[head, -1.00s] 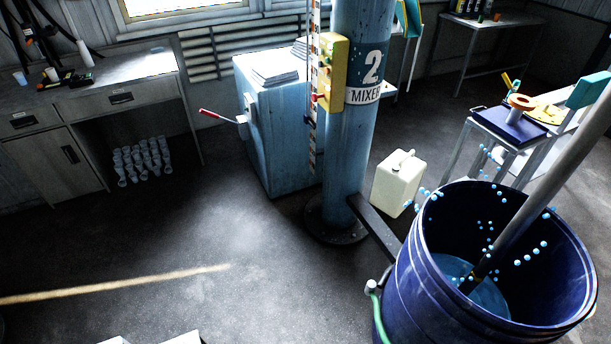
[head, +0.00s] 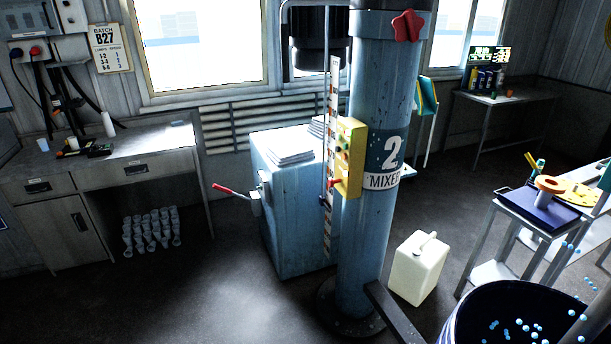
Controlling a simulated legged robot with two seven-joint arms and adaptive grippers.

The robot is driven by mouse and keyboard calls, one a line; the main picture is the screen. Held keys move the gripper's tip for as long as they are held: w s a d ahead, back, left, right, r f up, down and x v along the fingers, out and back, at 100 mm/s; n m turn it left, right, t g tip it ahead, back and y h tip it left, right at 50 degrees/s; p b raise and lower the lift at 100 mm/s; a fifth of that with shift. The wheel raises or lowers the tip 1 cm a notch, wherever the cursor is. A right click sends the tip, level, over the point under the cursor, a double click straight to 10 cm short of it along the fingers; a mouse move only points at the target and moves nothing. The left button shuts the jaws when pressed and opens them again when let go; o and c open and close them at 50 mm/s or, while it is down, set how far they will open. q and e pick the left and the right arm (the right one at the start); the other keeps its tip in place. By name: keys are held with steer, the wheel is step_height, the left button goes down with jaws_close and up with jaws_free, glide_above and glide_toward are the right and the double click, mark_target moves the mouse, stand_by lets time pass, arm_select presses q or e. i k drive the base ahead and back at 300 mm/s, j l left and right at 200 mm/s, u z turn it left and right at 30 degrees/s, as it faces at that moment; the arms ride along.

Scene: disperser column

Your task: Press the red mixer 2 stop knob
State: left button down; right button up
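The blue mixer column (head: 368,240) stands upright right of centre and carries a label with "2" and "MIXER". A yellow control box (head: 352,150) is fixed to its left side. A red knob (head: 335,183) sticks out to the left near the bottom of the box. Smaller buttons sit above it on the box's narrow face, too small to tell apart. Neither of my grippers is in view.
A blue cabinet (head: 290,220) with a red-tipped lever (head: 230,191) stands left of the column. A white jerrycan (head: 418,268) and a dark blue drum (head: 520,315) are at the right. A red star-shaped handle (head: 408,26) sits high on the column. The front-left floor is clear.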

mark_target(331, 182)
steer(key=i+j+z, duration=0.1)
steer(key=i, duration=0.4)
steer(key=i+j, duration=0.15)
steer(key=i, duration=0.3)
steer(key=i+j+z, duration=0.15)
steer(key=i, duration=0.35)
steer(key=i+j+z, duration=0.15)
steer(key=i+z, duration=0.2)
steer(key=i+j+z, duration=0.3)
steer(key=k+l, duration=0.05)
